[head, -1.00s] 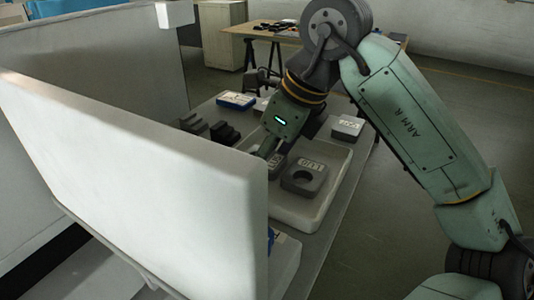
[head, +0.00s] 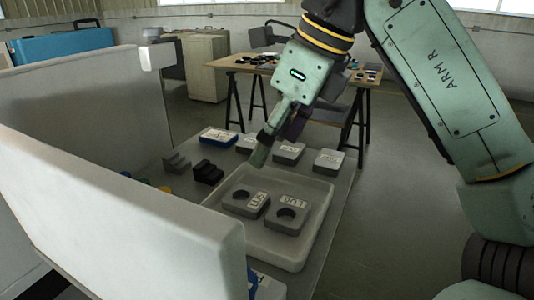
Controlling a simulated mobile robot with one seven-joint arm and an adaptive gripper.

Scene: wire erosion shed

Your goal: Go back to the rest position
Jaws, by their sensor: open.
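My gripper (head: 262,150) is raised above the back edge of a white tray (head: 287,255), pointing down to the left. Its fingers are partly seen from the side and nothing shows between them. In the tray lie two grey blocks, each with a round hole and a white label: the left block (head: 240,207) and the right block (head: 280,222). My gripper is apart from both.
The tray stands on a grey table (head: 335,215). White panels (head: 120,200) rise at the left. A wooden table (head: 360,80) stands behind.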

